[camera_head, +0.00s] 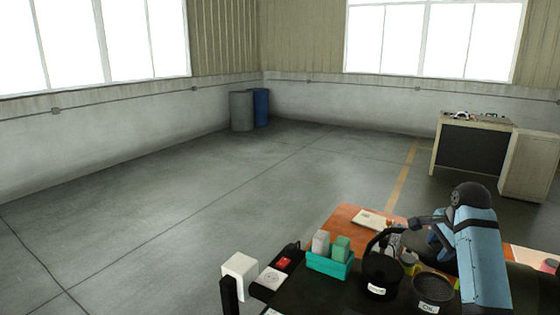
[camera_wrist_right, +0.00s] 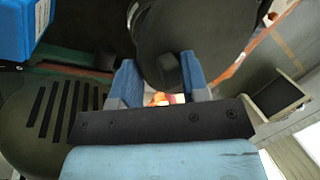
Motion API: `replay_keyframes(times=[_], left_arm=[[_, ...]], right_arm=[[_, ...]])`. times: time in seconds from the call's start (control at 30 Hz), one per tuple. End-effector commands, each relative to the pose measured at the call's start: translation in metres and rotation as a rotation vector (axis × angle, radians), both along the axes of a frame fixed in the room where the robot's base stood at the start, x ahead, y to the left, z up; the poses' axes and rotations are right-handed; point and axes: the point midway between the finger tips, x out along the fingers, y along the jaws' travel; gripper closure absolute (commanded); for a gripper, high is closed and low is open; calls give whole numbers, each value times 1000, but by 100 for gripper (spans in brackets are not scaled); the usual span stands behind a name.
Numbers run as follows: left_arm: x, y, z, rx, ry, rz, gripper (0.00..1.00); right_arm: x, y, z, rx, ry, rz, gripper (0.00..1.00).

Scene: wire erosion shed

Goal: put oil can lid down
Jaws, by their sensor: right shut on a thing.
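My right gripper (camera_head: 418,228) reaches in from the right over the dark bench, partly hidden by its own wrist. In the right wrist view its two blue fingers (camera_wrist_right: 158,82) are shut on the knob of a dark round lid (camera_wrist_right: 165,25). In the head view a black can (camera_head: 380,277) with a pale label stands just left of the gripper. A second dark can (camera_head: 433,286), labelled OIL, stands in front of the gripper with a dark, slotted-looking round top. The lid's exact height above the bench cannot be told. My left gripper is not in view.
A teal tray (camera_head: 330,268) with grey and green blocks stands left of the cans. A white block (camera_head: 239,268) and a red-topped item (camera_head: 284,262) lie farther left. A pale board (camera_head: 372,219) lies on the orange-brown surface behind. The cans crowd the bench near my gripper.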

Motion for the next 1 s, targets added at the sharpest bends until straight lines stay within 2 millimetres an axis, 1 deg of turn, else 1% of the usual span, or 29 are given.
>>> replay_keyframes(times=[0.03, 0.1, 0.17, 0.27, 0.3, 0.37, 0.4, 0.47, 0.5, 0.6, 0.7, 0.8, 0.87, 1.0], left_arm=[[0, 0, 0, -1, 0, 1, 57], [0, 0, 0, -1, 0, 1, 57], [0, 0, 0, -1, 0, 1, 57], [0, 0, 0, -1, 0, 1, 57], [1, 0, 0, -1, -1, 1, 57], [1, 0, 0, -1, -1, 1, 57], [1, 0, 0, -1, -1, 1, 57], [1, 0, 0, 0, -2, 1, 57], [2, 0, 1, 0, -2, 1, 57], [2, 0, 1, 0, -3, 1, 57], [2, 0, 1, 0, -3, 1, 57], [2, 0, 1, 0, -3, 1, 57], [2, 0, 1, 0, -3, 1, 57], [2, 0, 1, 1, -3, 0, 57]], right_arm=[[-6, 9, 1, -6, 1, 89, 92], [-14, 24, 0, -6, 2, 213, 92], [-21, 34, -1, -6, 3, 297, 92], [-38, 57, -8, -4, 3, 474, 92], [-49, 70, -14, -3, 6, 570, 92], [-65, 86, -22, -4, 7, 701, 92], [-79, 97, -30, -4, 9, 793, 92], [-100, 112, -41, -3, 9, 927, 92], [-114, 121, -48, -2, 9, 1010, 92], [-149, 140, -65, 0, 8, 1190, 92], [-176, 151, -76, 2, 5, 1315, 92], [-193, 157, -84, 3, 2, 1386, 92], [-199, 159, -89, 5, 1, 1409, 92], [-211, 161, -109, 10, 0, 1424, 92]])
